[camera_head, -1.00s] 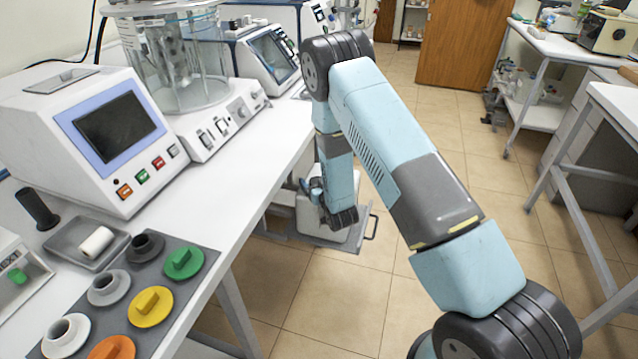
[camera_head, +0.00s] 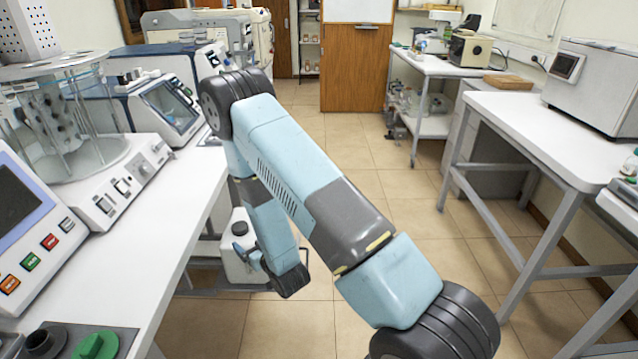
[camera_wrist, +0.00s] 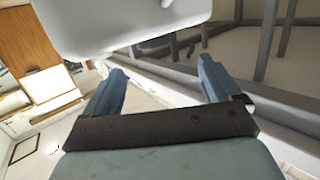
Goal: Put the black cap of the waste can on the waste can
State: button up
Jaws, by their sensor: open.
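The white waste can (camera_head: 233,264) stands low beside the left bench, partly hidden by my arm. A round dark piece (camera_head: 240,228) shows on its top; I cannot tell whether it is the black cap or the open neck. A large white body, probably the can (camera_wrist: 120,25), fills the top of that view, just beyond the fingertips.
The left bench (camera_head: 150,240) carries instruments, a grey mat and a green knob (camera_head: 96,345). A right table (camera_head: 520,125) holds a white box device (camera_head: 605,85). The tiled floor (camera_head: 365,160) between them is clear.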

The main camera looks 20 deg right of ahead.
jog(key=shift+m+g+h, duration=0.3)
jog(key=shift+m+h, duration=0.1)
jog(key=shift+h, duration=0.3)
jog(key=w+r, duration=0.1)
jog(key=r, duration=0.1)
jog(key=w+d+r, duration=0.1)
jog(key=r, duration=0.1)
jog(key=w+r, duration=0.1)
jog(key=shift+w+d+r, duration=0.15)
jog(key=shift+d+r, duration=0.05)
jog(key=shift+r, duration=0.2)
jog(key=s+d+r+m+g+h, duration=0.15)
jog(key=d+r, duration=0.25)
jog(key=r, duration=0.6)
jog(key=s+d+r+m+g+h, duration=0.15)
jog(key=d+r, duration=0.35)
jog(key=r, duration=0.6)
jog(key=s+d+r+g, duration=0.2)
jog(key=s+r, duration=0.3)
jog(key=s, duration=0.5)
jog(key=s+d+r+g+h, duration=0.1)
jog(key=s+d+r, duration=0.3)
jog(key=s, duration=0.6)
jog(key=s+d+r+g, duration=0.2)
jog(key=s+d+r, duration=0.2)
jog(key=s, duration=0.6)
notch_tip(320, 180, up, 2)
jog(key=shift+s+r+g+h, duration=0.2)
jog(key=shift+g+h, duration=0.1)
jog(key=shift+g, duration=0.1)
